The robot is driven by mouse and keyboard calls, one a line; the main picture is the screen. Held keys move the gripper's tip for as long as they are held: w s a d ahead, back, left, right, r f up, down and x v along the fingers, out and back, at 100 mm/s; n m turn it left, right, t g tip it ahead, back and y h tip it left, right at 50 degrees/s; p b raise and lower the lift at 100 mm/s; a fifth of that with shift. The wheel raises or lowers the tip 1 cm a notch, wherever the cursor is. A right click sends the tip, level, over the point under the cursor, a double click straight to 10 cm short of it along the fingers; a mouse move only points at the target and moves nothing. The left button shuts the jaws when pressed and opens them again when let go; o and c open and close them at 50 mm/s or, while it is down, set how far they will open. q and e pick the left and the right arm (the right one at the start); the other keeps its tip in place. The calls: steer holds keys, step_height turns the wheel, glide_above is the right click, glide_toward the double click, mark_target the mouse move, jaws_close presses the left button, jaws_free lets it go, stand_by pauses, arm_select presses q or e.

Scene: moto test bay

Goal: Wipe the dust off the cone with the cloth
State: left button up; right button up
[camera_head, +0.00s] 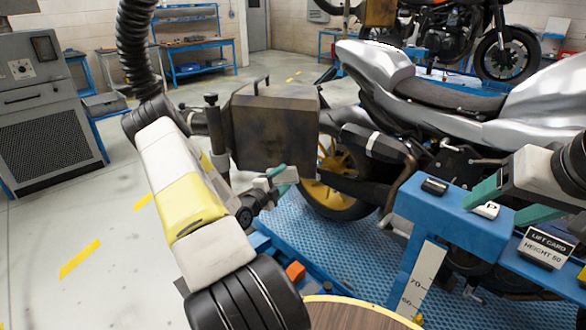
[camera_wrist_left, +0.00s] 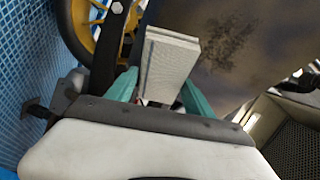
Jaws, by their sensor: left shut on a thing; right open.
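The cone (camera_head: 272,128) is a boxy, dull grey-brown hood on a stand, left of the silver motorcycle's rear wheel. Brownish dust smudges mark its face, which also fills the upper right of the left wrist view (camera_wrist_left: 235,45). My left gripper (camera_head: 279,179) is just below the cone's lower right part. Its teal fingers are shut on the folded pale grey cloth (camera_wrist_left: 170,58). The cloth's far end is close to the cone's dusty face; I cannot tell whether they touch. My right gripper (camera_head: 512,205) is open above the blue lift frame at the right, far from the cone.
The silver motorcycle (camera_head: 440,95) stands on a blue lift mat (camera_head: 395,240) right of the cone. The blue frame (camera_head: 415,210) carries a black item, a white P tag and a lift card (camera_head: 545,245). A round wooden top (camera_head: 350,315) is at the bottom. Floor at left is clear.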

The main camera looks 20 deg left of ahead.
arm_select(q)
steer(key=shift+m+t+h, duration=0.6)
steer(key=shift+t+h, duration=0.1)
steer(key=shift+h, duration=0.1)
steer(key=shift+w+a+r, duration=0.35)
steer(key=shift+w+a, duration=0.3)
steer(key=shift+w+a+r, duration=0.35)
steer(key=shift+w+a, duration=0.25)
steer(key=shift+a, duration=0.05)
steer(key=shift+w+a+r, duration=0.35)
steer(key=shift+w+a, duration=0.3)
steer(key=shift+w+a, duration=0.15)
steer(key=shift+w, duration=0.8)
